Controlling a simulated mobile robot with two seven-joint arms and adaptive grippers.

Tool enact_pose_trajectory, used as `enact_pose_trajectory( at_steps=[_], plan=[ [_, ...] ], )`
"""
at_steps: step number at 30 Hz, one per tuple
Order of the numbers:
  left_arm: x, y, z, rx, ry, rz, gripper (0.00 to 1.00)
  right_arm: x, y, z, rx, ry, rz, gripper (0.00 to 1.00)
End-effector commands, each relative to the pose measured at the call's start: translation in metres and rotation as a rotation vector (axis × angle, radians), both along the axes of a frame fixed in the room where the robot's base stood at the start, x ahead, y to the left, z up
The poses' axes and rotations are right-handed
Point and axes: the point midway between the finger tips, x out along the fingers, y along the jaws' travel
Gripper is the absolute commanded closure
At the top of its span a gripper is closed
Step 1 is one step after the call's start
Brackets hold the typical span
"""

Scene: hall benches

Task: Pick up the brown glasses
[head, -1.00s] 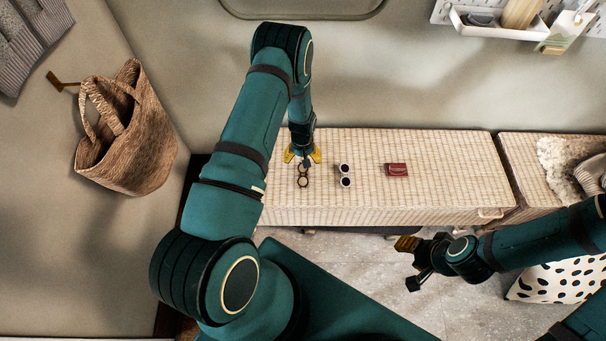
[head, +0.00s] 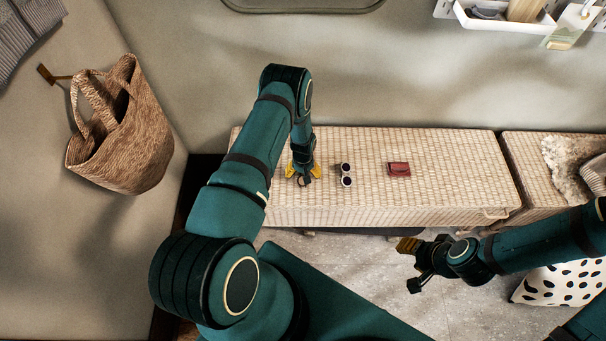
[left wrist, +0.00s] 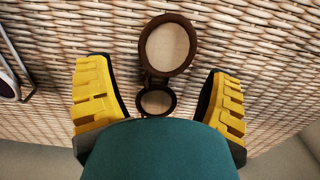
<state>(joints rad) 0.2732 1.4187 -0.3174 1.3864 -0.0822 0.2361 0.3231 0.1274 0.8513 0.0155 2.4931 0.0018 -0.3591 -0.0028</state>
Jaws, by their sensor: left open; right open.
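The brown glasses (left wrist: 152,82) lie on the wicker bench (head: 440,165). In the left wrist view their two round lenses show between the yellow fingers, with the larger-looking one beyond the fingertips. In the head view the glasses (head: 303,182) are mostly hidden by my left gripper. My left gripper (head: 303,172) is open around the glasses, low over the bench; contact cannot be told. It also shows in the left wrist view (left wrist: 158,95). My right gripper (head: 409,266) is open and empty in front of the bench, above the floor.
White sunglasses (head: 346,175) lie just right of my left gripper; their edge shows in the left wrist view (left wrist: 10,80). A red purse (head: 399,169) lies farther right. A woven bag (head: 125,140) hangs at left. The bench's right part is clear.

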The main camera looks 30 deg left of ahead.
Motion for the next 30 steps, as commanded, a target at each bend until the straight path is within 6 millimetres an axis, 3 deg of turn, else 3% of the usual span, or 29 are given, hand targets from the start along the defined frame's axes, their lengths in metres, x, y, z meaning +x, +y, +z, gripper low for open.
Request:
enact_pose_trajectory(
  at_steps=[5, 9, 10, 22, 30],
  plan=[
    [0.000, 0.000, 0.001, 0.000, 0.000, 0.000, 0.20, 0.000, 0.000, 0.001, 0.000, 0.000, 0.000, 0.57],
    [0.000, 0.000, 0.001, 0.000, 0.000, 0.000, 0.69, 0.000, 0.000, 0.001, 0.000, 0.000, 0.000, 0.57],
    [0.000, 0.000, 0.001, 0.000, 0.000, 0.000, 0.76, 0.000, 0.000, 0.001, 0.000, 0.000, 0.000, 0.57],
    [0.001, 0.000, 0.006, 0.001, -0.001, 0.000, 0.76, 0.000, 0.000, 0.002, 0.000, 0.000, 0.000, 0.57],
    [0.001, 0.001, 0.054, 0.002, -0.003, 0.000, 0.76, -0.003, 0.000, 0.017, 0.001, 0.007, 0.002, 0.57]
  ],
)
